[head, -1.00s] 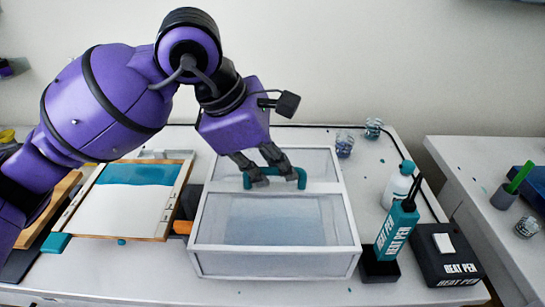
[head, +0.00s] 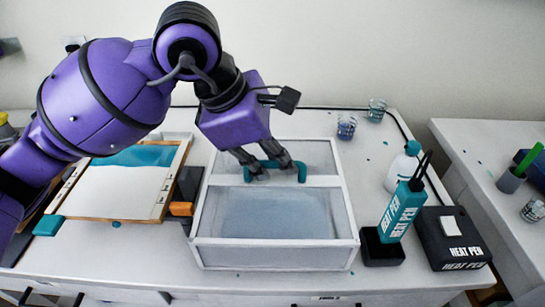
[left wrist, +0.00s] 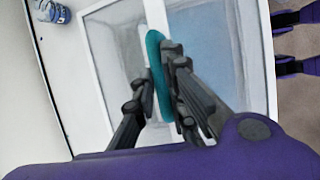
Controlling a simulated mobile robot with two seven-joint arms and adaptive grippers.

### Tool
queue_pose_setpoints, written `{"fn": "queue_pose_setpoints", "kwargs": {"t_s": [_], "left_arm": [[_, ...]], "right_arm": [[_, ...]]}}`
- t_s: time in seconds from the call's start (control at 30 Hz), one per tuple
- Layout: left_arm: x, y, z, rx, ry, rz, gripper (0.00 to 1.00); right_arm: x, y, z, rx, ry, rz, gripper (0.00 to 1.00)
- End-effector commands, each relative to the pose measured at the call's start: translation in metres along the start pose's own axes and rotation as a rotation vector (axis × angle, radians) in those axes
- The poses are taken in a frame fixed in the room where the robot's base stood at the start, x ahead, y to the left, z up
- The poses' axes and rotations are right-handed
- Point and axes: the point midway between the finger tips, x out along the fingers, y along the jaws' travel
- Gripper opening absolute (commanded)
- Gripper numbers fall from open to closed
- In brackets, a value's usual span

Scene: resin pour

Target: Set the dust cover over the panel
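The dust cover (head: 273,254) is a white-framed box with clear panes and a teal handle (head: 302,174) on its top bar. It stands on the table, right of the panel. The panel (head: 112,192) is white with a teal band at its far end and lies in a wooden frame at the left, partly hidden by my left arm. My left gripper (head: 276,172) is at the handle, its fingers spread apart. In the left wrist view the fingers (left wrist: 158,82) lie on either side of the handle (left wrist: 155,48); firm contact on both sides does not show. My right gripper is out of view.
A teal heat pen (head: 400,212) in a black stand, a black box (head: 450,238) and a white bottle (head: 402,168) stand right of the cover. Small glass jars (head: 346,127) are behind it. An orange piece (head: 181,209) lies between panel and cover. A second table (head: 470,150) is at the right.

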Motion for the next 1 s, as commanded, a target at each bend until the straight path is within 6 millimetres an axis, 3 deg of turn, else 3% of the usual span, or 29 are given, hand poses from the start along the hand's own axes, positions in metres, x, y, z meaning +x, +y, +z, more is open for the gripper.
{"fn": "queue_pose_setpoints", "kwargs": {"t_s": [0.03, 0.17, 0.57, 1.0], "left_arm": [[0.0, 0.0, 0.0, 0.0, -0.001, 0.001, 0.18], [-0.001, 0.0, 0.0, 0.0, -0.001, 0.001, 0.34], [-0.008, 0.001, 0.0, 0.0, 0.0, 0.001, 0.34], [-0.094, 0.001, 0.0, 0.0, 0.0, 0.005, 0.34]], "right_arm": [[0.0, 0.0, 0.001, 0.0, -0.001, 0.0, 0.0], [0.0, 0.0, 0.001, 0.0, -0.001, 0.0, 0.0], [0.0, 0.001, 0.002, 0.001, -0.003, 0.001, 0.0], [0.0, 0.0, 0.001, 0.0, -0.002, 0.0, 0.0]]}}
